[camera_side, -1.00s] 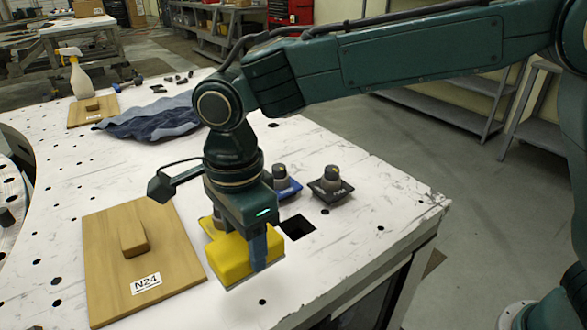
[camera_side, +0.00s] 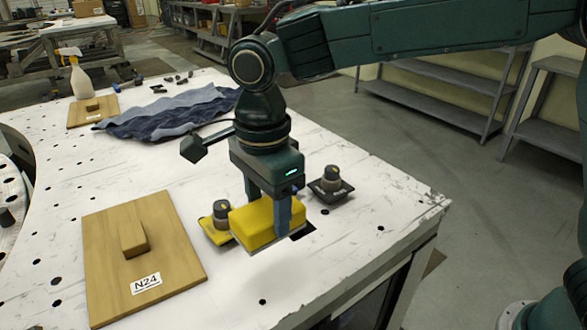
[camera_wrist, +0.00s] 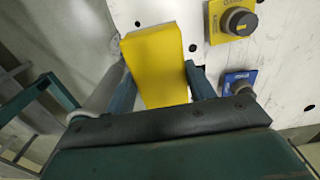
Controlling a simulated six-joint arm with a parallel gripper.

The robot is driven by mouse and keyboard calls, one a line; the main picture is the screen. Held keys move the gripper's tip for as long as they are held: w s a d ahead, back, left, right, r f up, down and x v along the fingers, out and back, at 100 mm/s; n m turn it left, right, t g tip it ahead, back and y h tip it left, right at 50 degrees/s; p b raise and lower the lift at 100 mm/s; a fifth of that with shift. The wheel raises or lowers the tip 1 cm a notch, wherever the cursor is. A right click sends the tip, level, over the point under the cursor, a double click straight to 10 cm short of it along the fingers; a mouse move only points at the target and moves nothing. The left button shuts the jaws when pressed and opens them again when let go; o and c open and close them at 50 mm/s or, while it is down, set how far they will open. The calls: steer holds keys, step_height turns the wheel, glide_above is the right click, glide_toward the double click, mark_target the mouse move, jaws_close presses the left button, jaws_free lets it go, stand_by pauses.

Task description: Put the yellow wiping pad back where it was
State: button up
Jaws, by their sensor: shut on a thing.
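My gripper (camera_side: 268,208) is shut on the yellow wiping pad (camera_side: 253,227), with a finger on either side of it. The pad is a thick yellow block with a thin pale underside, held level and seemingly a little above the white table. In the side view the pad and a finger partly cover a dark square opening in the tabletop.
A yellow-plate knob (camera_side: 220,213) stands just left of the pad, and a black-plate knob (camera_side: 330,182) to its right. A blue-plate knob (camera_wrist: 238,82) shows in the wrist view. A wooden board (camera_side: 105,265) labelled N24, a blue cloth (camera_side: 170,117) and a spray bottle (camera_side: 78,78) lie left and back.

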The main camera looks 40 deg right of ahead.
steer(key=s+d+r, duration=0.1)
steer(key=d+r, duration=0.4)
steer(key=d, duration=0.5)
steer(key=s+d+r, duration=0.1)
steer(key=d+r, duration=0.4)
steer(key=d, duration=0.4)
step_height(320, 180, down, 16)
steer(key=shift+s+d+f, duration=0.1)
steer(key=shift+s+f, duration=0.05)
steer(key=shift+f, duration=0.1)
steer(key=shift+f, duration=2.05)
steer(key=shift+f, duration=0.1)
steer(key=o, duration=1.1)
